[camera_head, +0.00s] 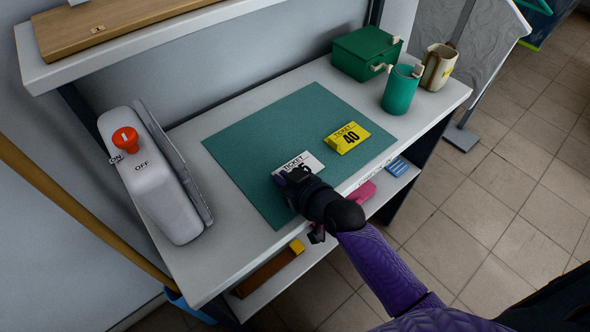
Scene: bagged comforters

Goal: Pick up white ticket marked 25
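The white ticket (292,163) lies on the green mat (250,143), near the mat's front edge. It reads "TICKET"; its number is partly covered by my gripper, and only a 5 shows. My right gripper (284,181) is over the ticket's near side, its tips at the ticket's lower left part. I cannot tell whether the fingers are apart or closed, or whether they touch the ticket. A yellow ticket (346,138) marked 40 lies on the mat to the right of the white one. My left gripper is not in view.
A green box (366,53), a green mug (401,90) and a cream mug (439,67) stand at the back right. A grey switch box (157,190) with a red knob is at the left. Small items lie on the shelf below. The mat's left half is clear.

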